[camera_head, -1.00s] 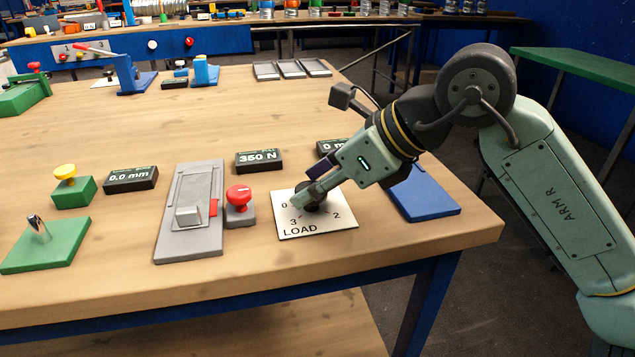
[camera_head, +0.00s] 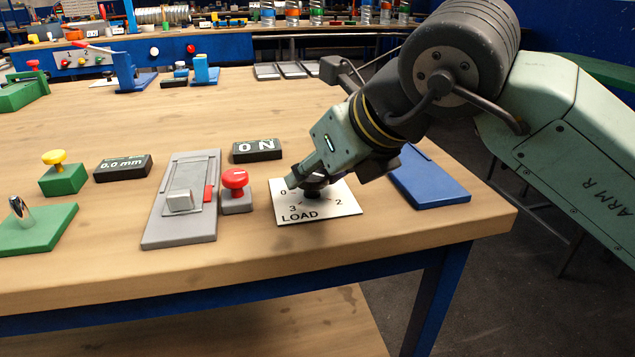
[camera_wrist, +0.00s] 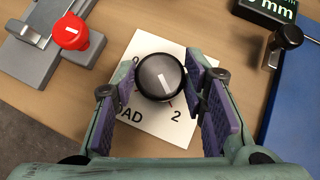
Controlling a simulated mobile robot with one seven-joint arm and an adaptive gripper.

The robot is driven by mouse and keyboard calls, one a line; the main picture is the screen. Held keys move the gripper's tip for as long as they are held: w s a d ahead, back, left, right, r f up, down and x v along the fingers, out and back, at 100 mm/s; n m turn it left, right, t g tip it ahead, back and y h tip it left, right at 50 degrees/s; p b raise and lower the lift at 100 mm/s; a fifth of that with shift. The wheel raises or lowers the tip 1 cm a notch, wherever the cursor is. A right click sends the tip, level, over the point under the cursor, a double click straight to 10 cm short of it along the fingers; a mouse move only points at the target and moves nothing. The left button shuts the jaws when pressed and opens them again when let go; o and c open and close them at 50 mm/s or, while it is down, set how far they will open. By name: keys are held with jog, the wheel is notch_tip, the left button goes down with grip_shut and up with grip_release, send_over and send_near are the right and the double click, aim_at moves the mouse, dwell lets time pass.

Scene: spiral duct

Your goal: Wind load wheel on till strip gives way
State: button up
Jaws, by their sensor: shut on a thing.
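The load wheel is a round dark knob (camera_wrist: 160,76) with a white pointer mark, on a white dial plate (camera_head: 335,207) marked LOAD with numbers. My gripper (camera_head: 312,180) reaches down over it from the right. In the wrist view my gripper (camera_wrist: 161,88) has its purple-padded fingers on both sides of the knob, shut on it. A grey test fixture (camera_head: 155,226) with a pale block and a red tab stands left of the dial. Whether its strip is whole is too small to tell. The black display (camera_head: 257,150) behind reads 0 N.
A red mushroom button (camera_head: 235,180) stands close left of the dial. A blue plate (camera_head: 437,180) lies to its right near the table edge. A 0.0 mm display (camera_head: 123,167) and a green box with a yellow button (camera_head: 62,177) are further left.

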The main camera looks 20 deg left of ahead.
jog(key=shift+s+m+t+h+b, duration=0.1)
jog(key=shift+m+t+h+b, duration=0.6)
jog(key=shift+m, duration=0.4)
jog(key=o, duration=1.1)
jog(key=v, duration=1.2)
jog(key=shift+s, duration=0.1)
